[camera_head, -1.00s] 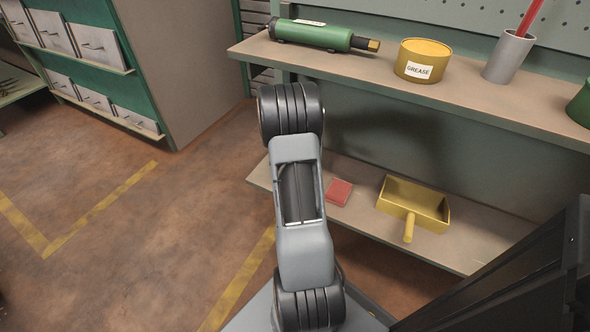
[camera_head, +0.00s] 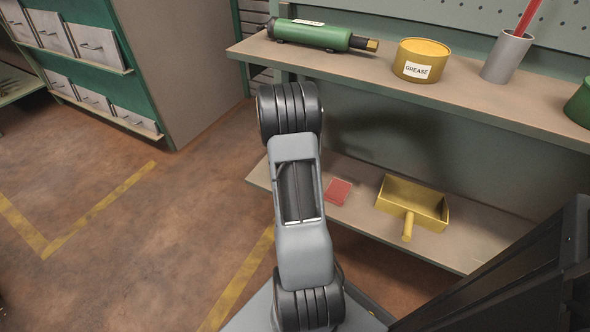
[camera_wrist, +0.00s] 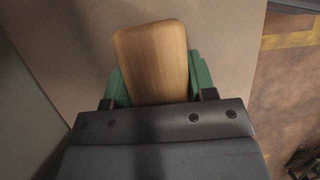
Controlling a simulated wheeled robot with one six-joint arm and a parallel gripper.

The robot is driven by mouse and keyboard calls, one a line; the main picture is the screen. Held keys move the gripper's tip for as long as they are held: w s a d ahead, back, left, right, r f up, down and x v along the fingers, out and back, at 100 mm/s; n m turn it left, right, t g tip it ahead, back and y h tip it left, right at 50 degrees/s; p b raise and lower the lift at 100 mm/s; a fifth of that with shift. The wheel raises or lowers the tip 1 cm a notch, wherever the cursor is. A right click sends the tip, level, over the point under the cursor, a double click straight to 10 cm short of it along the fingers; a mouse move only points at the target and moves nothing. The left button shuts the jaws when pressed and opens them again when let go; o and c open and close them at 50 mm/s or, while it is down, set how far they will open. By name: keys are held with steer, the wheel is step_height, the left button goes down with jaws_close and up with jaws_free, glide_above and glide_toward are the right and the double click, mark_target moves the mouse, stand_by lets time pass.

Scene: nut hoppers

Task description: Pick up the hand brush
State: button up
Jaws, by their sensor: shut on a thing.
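The hand brush (camera_wrist: 152,58) shows in the wrist view as a rounded pale wooden block. It sits between the two green fingers of my gripper (camera_wrist: 158,84), which is shut on it. Its lower part is hidden behind the dark gripper body, and I cannot see any bristles. A pale brown surface lies behind it; I cannot tell whether the brush touches it. In the head view the gripper and brush are hidden behind my arm.
A yellow dustpan (camera_head: 420,198) and a red block (camera_head: 338,191) lie on the lower shelf (camera_head: 462,255). The upper shelf (camera_head: 470,100) holds a green tool (camera_head: 312,34), a grease tin (camera_head: 420,62) and a grey cup (camera_head: 507,57). Floor at left is clear.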

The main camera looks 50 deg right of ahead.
step_height(320, 180, up, 5)
steer(key=shift+s+a+f+p, duration=0.1)
steer(key=shift+a+f+p, duration=0.1)
steer(key=shift+p, duration=0.65)
steer(key=s+a+r+p, duration=0.5)
steer(key=s+a+r, duration=0.2)
steer(key=a, duration=0.4)
steer(key=shift+s+a+r, duration=0.15)
steer(key=shift+s+r, duration=0.1)
steer(key=shift+r, duration=0.6)
